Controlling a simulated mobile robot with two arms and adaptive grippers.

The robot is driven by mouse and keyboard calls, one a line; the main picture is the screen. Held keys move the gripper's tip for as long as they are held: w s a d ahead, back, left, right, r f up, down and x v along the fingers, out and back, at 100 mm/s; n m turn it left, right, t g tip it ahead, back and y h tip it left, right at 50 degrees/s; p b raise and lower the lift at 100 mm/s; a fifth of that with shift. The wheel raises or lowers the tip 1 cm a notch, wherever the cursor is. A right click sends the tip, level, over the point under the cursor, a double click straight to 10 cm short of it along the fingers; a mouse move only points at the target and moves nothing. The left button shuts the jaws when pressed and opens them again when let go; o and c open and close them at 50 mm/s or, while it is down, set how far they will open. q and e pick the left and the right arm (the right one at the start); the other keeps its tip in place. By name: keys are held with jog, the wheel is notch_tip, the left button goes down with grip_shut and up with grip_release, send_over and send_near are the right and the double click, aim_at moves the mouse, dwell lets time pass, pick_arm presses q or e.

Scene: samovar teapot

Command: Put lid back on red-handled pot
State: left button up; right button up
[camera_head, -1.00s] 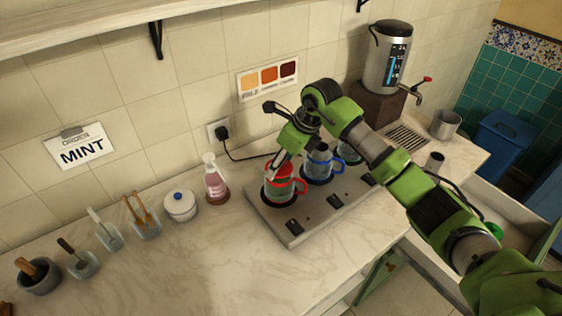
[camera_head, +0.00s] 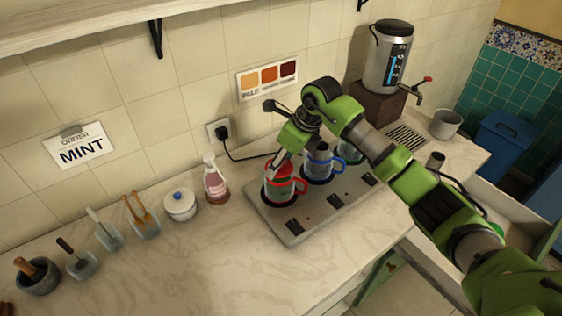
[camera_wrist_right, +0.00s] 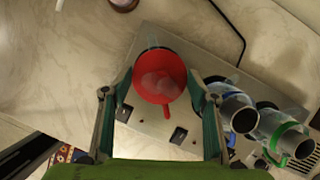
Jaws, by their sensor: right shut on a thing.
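The red-handled pot (camera_head: 280,190) stands on the nearest burner of the hot plate, its red handle on its right side. The red lid (camera_wrist_right: 160,77) shows as a red disc over the pot in the right wrist view, hiding the pot's mouth. My right gripper (camera_head: 277,160) is at the pot's top, fingers pointing down. In the right wrist view my right gripper (camera_wrist_right: 160,82) has a finger on either side of the lid and is shut on it. Whether the lid is fully seated I cannot tell. My left gripper is out of view.
A blue-handled pot (camera_head: 318,163) stands close on the right, with a green-handled pot (camera_head: 350,150) beyond it on the hot plate (camera_head: 290,232). The front counter is clear.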

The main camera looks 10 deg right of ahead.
jog(key=shift+f+b, duration=0.15)
jog(key=shift+b, duration=0.35)
dwell(1.2)
dwell(0.3)
jog(key=o, duration=0.9)
jog(key=o, duration=0.5)
jog(key=shift+r+p, duration=1.8)
jog(key=shift+r, duration=1.75)
